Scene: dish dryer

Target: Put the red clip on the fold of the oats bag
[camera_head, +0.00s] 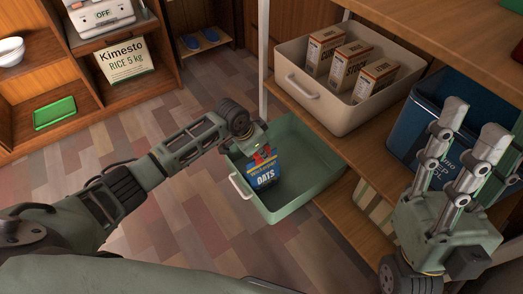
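The blue oats bag (263,172) stands in the green pull-out bin (309,192), near its left side, with its label facing me. The red clip (264,155) shows at the top of the bag, just below my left gripper (257,145). I cannot tell whether the clip is seated around the fold or only touching it. My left gripper points down at the bag's top; its fingertips are mostly hidden, so its grip is unclear. My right gripper (475,121) is raised at the right, fingers apart and empty.
A beige bin (340,122) with several boxes sits on the shelf above the green bin. A dark blue crate (412,131) stands behind my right gripper. A shelf post (263,60) rises behind the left arm. The floor at left is clear.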

